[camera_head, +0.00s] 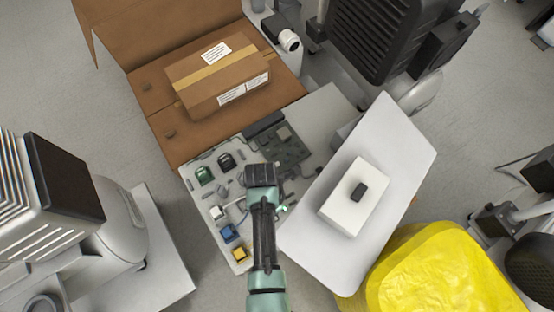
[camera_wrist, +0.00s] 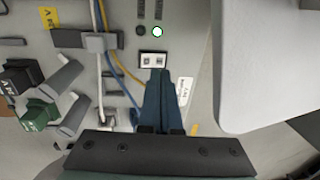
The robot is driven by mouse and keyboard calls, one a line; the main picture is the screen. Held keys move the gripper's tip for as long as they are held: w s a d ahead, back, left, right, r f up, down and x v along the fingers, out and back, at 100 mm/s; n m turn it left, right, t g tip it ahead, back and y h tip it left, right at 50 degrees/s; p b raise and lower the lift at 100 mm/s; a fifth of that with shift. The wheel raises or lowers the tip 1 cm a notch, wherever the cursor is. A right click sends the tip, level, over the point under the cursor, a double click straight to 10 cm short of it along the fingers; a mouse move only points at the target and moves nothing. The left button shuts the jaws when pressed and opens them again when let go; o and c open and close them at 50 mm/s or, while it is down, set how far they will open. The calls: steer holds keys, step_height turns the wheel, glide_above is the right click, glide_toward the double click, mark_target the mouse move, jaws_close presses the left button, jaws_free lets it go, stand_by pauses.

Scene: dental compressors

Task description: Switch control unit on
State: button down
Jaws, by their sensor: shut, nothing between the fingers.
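The open control unit (camera_head: 200,235) is a light grey box full of wiring and parts, below the cardboard box in the head view. Its grey inner panel (camera_wrist: 225,155) fills much of the wrist view. A small white rocker switch (camera_wrist: 152,60) sits on it, below a bright white lamp with a green rim (camera_wrist: 157,31) and a dark round one (camera_wrist: 140,31). My gripper (camera_wrist: 156,74) is shut and empty, its tips at the lower edge of the switch. I cannot tell whether they touch. In the head view, my arm hides the fingertips.
The white cover (camera_head: 320,250) stands open on the right, bearing a white block with a black knob (camera_head: 358,192). Green and black connectors (camera_wrist: 40,112) and cables lie left of the fingers. A cardboard box (camera_head: 220,75), compressors (camera_head: 75,215) and a yellow bag (camera_head: 440,275) surround the unit.

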step_height(320, 180, up, 9)
steer(key=p, duration=0.3)
steer(key=shift+s+d+r+p, duration=0.2)
steer(key=shift+s+d+p, duration=0.1)
steer(key=shift+s, duration=0.15)
